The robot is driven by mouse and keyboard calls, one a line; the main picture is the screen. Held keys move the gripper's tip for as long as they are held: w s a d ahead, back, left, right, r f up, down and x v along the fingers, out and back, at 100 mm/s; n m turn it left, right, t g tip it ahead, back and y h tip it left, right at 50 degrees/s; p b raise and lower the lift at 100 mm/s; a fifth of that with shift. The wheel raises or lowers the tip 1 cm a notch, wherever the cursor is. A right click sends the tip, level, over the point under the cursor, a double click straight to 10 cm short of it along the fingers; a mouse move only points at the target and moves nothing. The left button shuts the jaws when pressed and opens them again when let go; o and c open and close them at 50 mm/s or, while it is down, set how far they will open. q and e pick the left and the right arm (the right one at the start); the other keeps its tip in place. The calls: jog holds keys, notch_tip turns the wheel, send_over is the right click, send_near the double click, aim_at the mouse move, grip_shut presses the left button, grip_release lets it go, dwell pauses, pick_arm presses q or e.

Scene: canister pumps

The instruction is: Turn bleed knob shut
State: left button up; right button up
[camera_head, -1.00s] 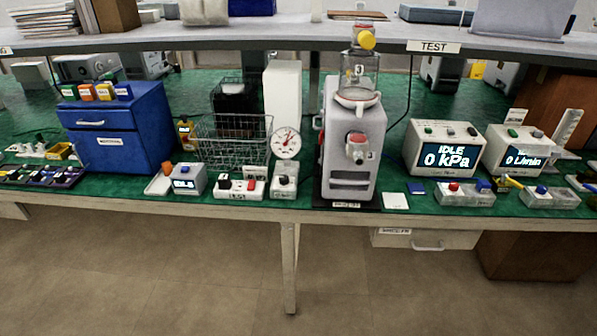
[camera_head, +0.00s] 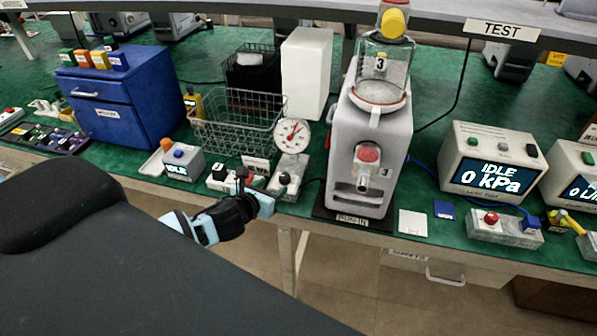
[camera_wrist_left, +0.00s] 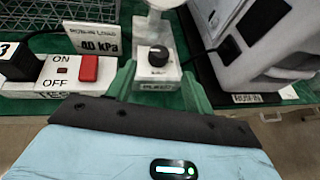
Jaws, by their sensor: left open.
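The bleed knob is a small black round knob (camera_head: 284,179) on the grey base block (camera_head: 290,190) under the white dial gauge (camera_head: 292,134). In the left wrist view the black knob (camera_wrist_left: 158,56) sits upright on its light block, just ahead of my gripper. My left gripper (camera_head: 270,189) is close to the front of this block in the head view. In the left wrist view its green fingers (camera_wrist_left: 160,88) are spread on either side of the block, with nothing held between them. The knob stands clear of the fingers. My right gripper is not in view.
A power strip with a red switch (camera_wrist_left: 88,69) stands left of the knob block, with a "40 kPa" card (camera_wrist_left: 97,42) behind. A wire basket (camera_head: 235,120) is behind them. The grey pump (camera_head: 370,140) stands close on the right. The table's front edge runs below.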

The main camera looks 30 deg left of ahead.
aim_at(282, 179)
pick_arm(q)
jog(key=shift+x, duration=3.7)
jog(key=shift+c, duration=0.2)
jog(key=c, duration=0.9)
